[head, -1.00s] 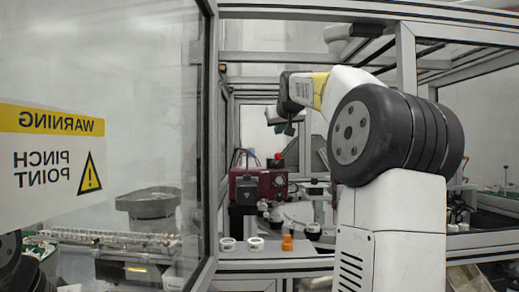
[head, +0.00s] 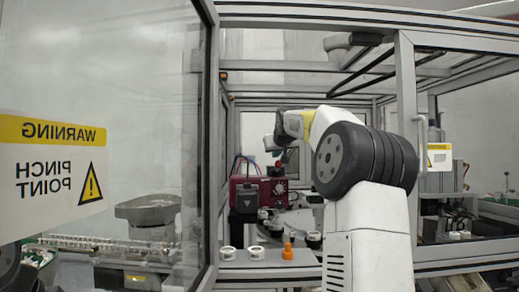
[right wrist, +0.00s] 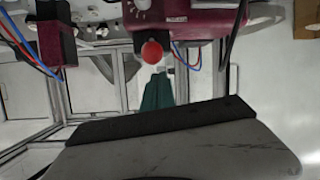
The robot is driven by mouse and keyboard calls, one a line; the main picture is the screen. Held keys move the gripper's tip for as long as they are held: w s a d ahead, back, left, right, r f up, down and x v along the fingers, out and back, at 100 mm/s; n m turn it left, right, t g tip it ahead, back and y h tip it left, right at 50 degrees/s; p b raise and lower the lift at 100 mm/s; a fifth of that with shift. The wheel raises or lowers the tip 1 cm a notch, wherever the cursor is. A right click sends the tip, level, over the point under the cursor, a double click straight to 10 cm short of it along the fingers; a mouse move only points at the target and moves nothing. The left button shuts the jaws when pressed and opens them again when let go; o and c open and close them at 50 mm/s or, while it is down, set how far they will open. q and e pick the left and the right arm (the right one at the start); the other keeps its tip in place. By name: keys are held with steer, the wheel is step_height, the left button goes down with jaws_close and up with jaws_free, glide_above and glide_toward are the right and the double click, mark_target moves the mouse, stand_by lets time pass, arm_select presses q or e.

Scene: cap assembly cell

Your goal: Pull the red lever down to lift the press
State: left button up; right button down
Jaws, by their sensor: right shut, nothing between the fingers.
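The red lever's round knob (right wrist: 152,52) shows in the right wrist view, below the dark red press housing (right wrist: 185,14). In the head view the dark red press (head: 272,191) stands inside the cell, with a dark grey block on its front; a small red spot, the knob (head: 278,164), shows at its top. My right gripper (head: 274,146) is shut and empty, just above the knob in the head view. Contact with the knob cannot be made out. Its fingertips are small and hard to see. My left gripper is not in view.
A glass door with a warning sign (head: 52,175) fills the left. White ring parts (head: 256,252) and an orange part (head: 287,251) sit on the front ledge. Metal frame posts (head: 406,120) stand close beside my right arm. Blue and red hoses (right wrist: 28,42) hang near the press.

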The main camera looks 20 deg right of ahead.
steer(key=shift+s+f, duration=0.5)
steer(key=shift+f, duration=0.1)
steer(key=shift+s+f, duration=0.1)
steer(key=shift+f, duration=0.05)
